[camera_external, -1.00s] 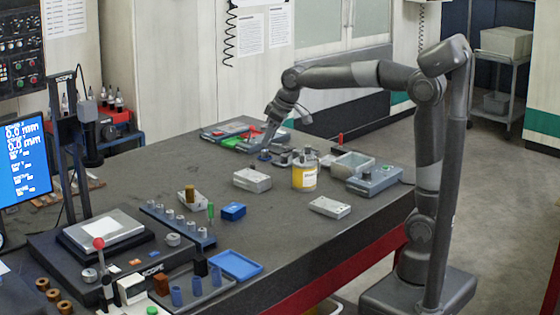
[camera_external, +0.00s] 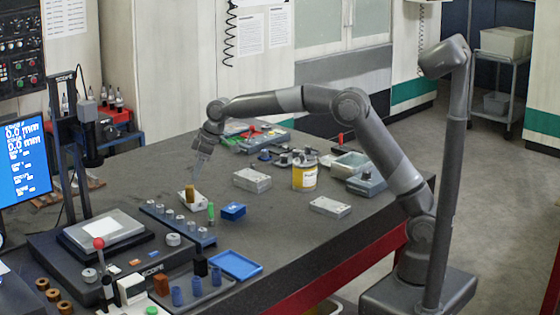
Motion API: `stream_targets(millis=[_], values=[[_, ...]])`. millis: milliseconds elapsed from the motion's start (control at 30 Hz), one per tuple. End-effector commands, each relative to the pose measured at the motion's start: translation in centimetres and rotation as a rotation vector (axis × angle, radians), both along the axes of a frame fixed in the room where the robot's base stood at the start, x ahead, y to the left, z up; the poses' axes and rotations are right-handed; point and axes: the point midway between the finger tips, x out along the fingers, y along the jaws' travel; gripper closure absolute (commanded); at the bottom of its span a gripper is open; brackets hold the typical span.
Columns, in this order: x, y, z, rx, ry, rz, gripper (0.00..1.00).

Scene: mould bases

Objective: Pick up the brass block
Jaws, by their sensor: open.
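The brass block (camera_external: 190,193) stands upright on a pale grey block (camera_external: 197,203) near the middle of the dark table. My gripper (camera_external: 193,181) points down, directly over or around the top of the brass block. Its jaws are open. The fingertips are small and blurred here, so I cannot tell whether they touch the block or stay just above it.
A green-topped pin (camera_external: 211,211) and a blue block (camera_external: 233,211) stand close on the right. A blue rack with several metal cylinders (camera_external: 178,224) lies in front. A grey block (camera_external: 252,180) and a yellow-labelled can (camera_external: 304,175) stand further right. The table's left-back area is clear.

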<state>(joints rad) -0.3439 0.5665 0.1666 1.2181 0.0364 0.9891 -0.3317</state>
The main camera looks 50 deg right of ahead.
Motion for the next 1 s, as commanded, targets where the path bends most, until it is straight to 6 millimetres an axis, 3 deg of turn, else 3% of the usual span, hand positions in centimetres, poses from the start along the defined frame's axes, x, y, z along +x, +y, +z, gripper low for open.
stream_targets(millis=[100, 333, 600, 833, 1000], values=[[0.5, 0.6, -1.9, -0.001, 0.002, 0.000, 0.49], [1.0, 1.1, -3.5, -0.001, 0.001, 0.000, 0.49], [2.1, 2.1, -7.0, -0.001, 0.001, 0.000, 0.49], [2.2, 2.2, -7.2, 0.000, -0.001, 0.000, 0.49], [2.2, 2.2, -7.2, 0.000, 0.000, 0.000, 0.62]])
